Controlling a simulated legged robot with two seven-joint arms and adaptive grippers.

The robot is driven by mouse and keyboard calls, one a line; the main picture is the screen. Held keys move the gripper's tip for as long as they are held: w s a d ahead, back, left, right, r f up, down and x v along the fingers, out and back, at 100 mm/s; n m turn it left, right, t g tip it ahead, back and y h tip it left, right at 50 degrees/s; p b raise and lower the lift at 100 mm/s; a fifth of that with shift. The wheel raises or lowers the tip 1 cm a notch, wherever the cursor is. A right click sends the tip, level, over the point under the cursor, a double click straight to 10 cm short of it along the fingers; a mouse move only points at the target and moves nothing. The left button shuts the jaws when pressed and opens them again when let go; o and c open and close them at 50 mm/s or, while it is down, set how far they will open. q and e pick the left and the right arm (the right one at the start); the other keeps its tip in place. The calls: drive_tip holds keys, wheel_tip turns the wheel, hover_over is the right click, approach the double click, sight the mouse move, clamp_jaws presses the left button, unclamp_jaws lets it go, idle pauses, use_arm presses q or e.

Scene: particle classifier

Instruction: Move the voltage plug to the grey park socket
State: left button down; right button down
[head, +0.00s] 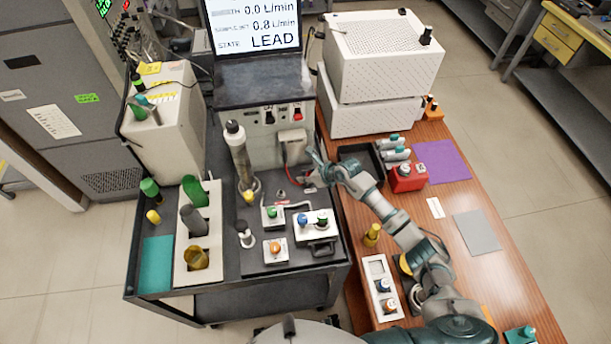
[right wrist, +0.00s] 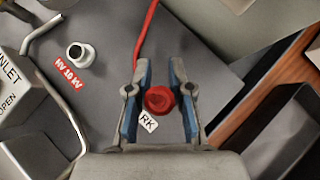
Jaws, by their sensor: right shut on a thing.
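The red voltage plug (right wrist: 159,99) sits between the blue-padded fingers of my right gripper (right wrist: 160,97), which is shut on it. A red cable (right wrist: 145,38) runs up from it in the right wrist view. A white label reading "RK" (right wrist: 148,121) lies just below the plug; the rest of its text is covered. The grey park socket is not visible, and I cannot tell whether the plug is seated in it. An empty pale ring socket (right wrist: 80,55) stands beside a red "HV 10 kV" label (right wrist: 68,81). In the head view my right gripper (head: 314,170) is at the cart's right side. My left gripper is out of view.
A bent metal handle (right wrist: 50,70) is left of the gripper in the wrist view. A black tray (head: 362,160) and a red box (head: 407,178) stand on the wooden table (head: 490,265). Bottles and small blocks occupy the cart.

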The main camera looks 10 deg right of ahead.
drive_tip(key=shift+f, duration=0.25)
drive_tip(key=c, duration=1)
unclamp_jaws()
drive_tip(key=shift+o, duration=0.2)
drive_tip(key=v, duration=1.2)
drive_tip(key=shift+f, duration=0.2)
